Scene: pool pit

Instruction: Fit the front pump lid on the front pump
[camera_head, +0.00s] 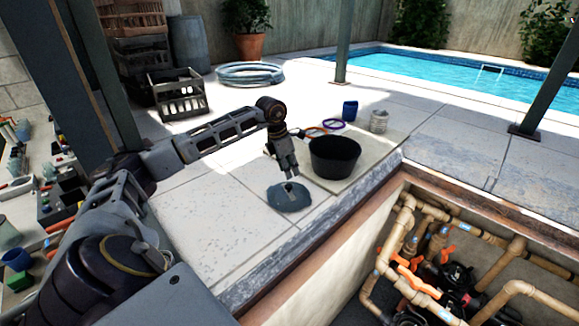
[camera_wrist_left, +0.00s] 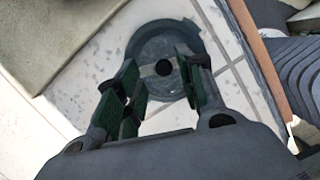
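A dark blue-grey round lid (camera_head: 290,197) lies flat on the pale paving near the pit edge. My left gripper (camera_head: 287,177) is just above it, pointing down. In the left wrist view the lid (camera_wrist_left: 182,35) shows beyond my left gripper (camera_wrist_left: 163,80), with a raised bar and dark centre between the fingers. The fingers are apart; I cannot tell whether they touch the lid. Dark pumps (camera_head: 459,276) sit in the pit among tan pipes, partly cut off at the picture's lower edge; I cannot tell which is the front one. My right gripper is not in view.
A black bucket (camera_head: 335,158), blue cup (camera_head: 350,110) and metal can (camera_head: 379,121) stand on a beige mat (camera_head: 372,150) behind the lid. Tan pipes (camera_head: 405,220) with orange valve handles fill the pit. A green post (camera_head: 545,80) stands by the pool. Paving left of the lid is clear.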

